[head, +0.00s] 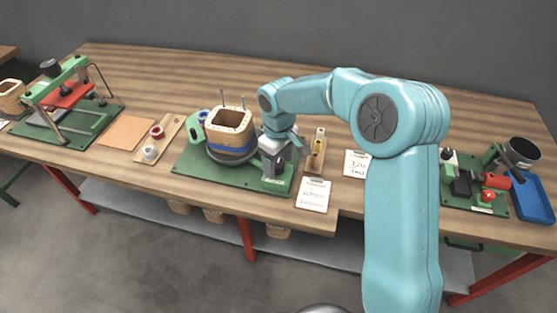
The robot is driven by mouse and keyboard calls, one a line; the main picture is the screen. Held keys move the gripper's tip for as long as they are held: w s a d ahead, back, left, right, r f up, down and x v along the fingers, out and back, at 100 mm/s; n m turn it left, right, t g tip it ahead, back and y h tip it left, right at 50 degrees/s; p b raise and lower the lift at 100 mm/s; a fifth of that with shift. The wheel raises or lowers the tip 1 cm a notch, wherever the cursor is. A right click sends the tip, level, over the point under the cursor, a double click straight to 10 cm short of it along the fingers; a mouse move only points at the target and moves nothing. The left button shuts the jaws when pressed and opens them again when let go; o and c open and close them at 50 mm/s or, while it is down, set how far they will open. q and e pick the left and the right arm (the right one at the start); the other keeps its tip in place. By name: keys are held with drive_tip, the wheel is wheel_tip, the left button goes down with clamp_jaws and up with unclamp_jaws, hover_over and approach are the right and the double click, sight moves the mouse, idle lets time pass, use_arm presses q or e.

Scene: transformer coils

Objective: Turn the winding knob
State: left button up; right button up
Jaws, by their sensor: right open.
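The winding fixture stands on a green base plate (190,160) near the middle of the bench. It carries a square wooden coil former (229,117) with a blue band low on it and two thin upright pins. My right arm reaches in from the lower right and bends down over the right side of this base. My right gripper (283,162) is open, pointing down beside the former's right side. The winding knob is not clearly visible; my gripper and wrist cover that area. I cannot tell whether the fingers touch anything. My left gripper is not in view.
A clipboard card (313,195) lies at the front edge, with another card (356,163) to its right. A wooden holder (316,152) stands just right of my gripper. A green press (62,100) is at the left; a blue tray (532,197) is at the right. The back of the bench is clear.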

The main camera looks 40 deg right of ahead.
drive_tip(key=c, duration=1.1)
drive_tip(key=shift+o, duration=0.2)
